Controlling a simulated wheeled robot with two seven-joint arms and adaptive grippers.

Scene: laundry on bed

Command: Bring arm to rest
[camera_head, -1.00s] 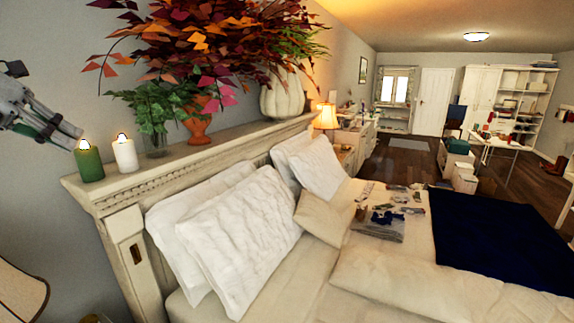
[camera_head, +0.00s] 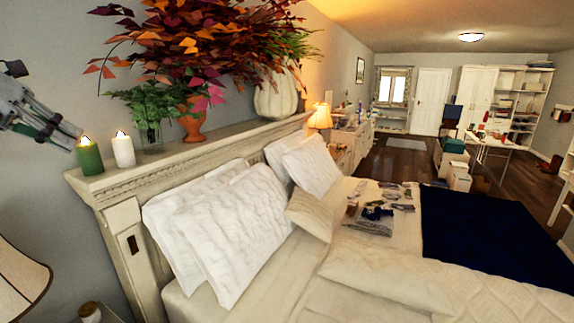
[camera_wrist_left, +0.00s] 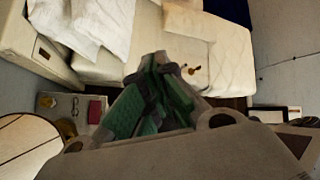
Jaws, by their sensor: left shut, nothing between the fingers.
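My left gripper (camera_head: 66,138) comes in from the left edge of the head view, raised in the air beside the end of the headboard shelf. Its tips appear close to the green candle (camera_head: 89,156); I cannot tell the gap in depth. In the left wrist view the green-padded fingers (camera_wrist_left: 160,72) are together with nothing between them. Below and beyond them in that view lie the bed (camera_wrist_left: 115,65) and the floor. My right gripper is in neither view.
A lampshade (camera_head: 20,280) is at lower left. Pillows (camera_head: 225,230), small laundry items (camera_head: 375,212) and a dark blue blanket (camera_head: 495,235) lie on the bed.

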